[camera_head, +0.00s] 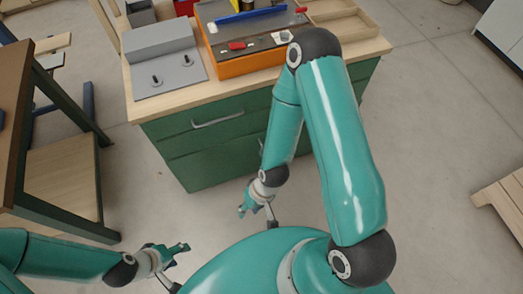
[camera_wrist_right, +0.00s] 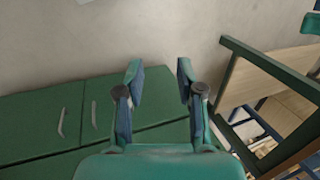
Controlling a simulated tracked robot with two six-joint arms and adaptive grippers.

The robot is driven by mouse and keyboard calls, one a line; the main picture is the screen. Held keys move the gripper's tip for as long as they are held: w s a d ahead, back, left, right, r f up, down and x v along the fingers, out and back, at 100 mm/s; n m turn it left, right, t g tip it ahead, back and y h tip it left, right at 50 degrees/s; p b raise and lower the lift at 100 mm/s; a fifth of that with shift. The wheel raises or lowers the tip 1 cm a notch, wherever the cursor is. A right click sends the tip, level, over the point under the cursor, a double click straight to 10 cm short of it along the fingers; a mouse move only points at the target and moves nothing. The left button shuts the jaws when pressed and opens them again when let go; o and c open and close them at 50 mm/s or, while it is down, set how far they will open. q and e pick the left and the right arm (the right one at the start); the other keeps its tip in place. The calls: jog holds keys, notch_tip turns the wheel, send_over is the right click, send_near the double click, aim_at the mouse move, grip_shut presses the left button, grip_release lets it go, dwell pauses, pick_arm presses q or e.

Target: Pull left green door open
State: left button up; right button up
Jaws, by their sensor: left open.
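The left green door (camera_head: 205,168) is the lower front panel of the green cabinet, flush with its front. A slim handle (camera_head: 261,148) shows at its right side, partly beside my right arm. In the right wrist view two handles stand side by side at a seam; the handle (camera_wrist_right: 94,114) nearer my gripper is on the right. My right gripper (camera_head: 244,208) is low in front of the cabinet, apart from the door; its fingers (camera_wrist_right: 159,76) are spread and empty. My left gripper (camera_head: 181,252) is open and empty, further left and nearer me.
A drawer with a wide handle (camera_head: 217,121) is above the door. The wooden top holds a grey fixture (camera_head: 168,70) and an orange-sided tray (camera_head: 250,63). A dark-framed table (camera_head: 68,175) stands at left. The floor before the cabinet is clear.

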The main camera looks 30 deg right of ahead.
jog(key=s+a+f+m+g+y+b, duration=0.2)
jog(key=s+f+m+y+b, duration=0.2)
jog(key=f+m+b, duration=0.3)
jog(key=s+a+f+m+g+y+b, duration=0.25)
jog(key=f+m+y+b, duration=0.2)
jog(key=f+b, duration=0.4)
jog(key=w+d+f+m+t+b, duration=0.4)
jog(key=w+m+t+b, duration=0.1)
jog(key=w+m+t, duration=0.2)
jog(key=w+d+f+m+t+b, duration=0.35)
jog(key=w+m+t+b, duration=0.2)
jog(key=w+t, duration=0.25)
jog(key=w+d+f+m+t+h+b, duration=0.25)
jog(key=d+f+m+h, duration=0.2)
jog(key=d+h, duration=0.4)
jog(key=w+d+f+m+t+h+b, duration=0.15)
jog(key=d+f+m+t+h, duration=0.35)
jog(key=d, duration=0.7)
jog(key=shift+m+g, duration=0.3)
jog(key=shift+m, duration=0.15)
jog(key=w+b, duration=0.1)
jog(key=w, duration=0.4)
jog(key=w+r+b, duration=0.1)
jog(key=w+b, duration=0.1)
jog(key=w, duration=0.3)
jog(key=w+b, duration=0.1)
jog(key=w, duration=0.5)
jog(key=shift+d+r, duration=0.15)
jog(key=shift+d, duration=0.05)
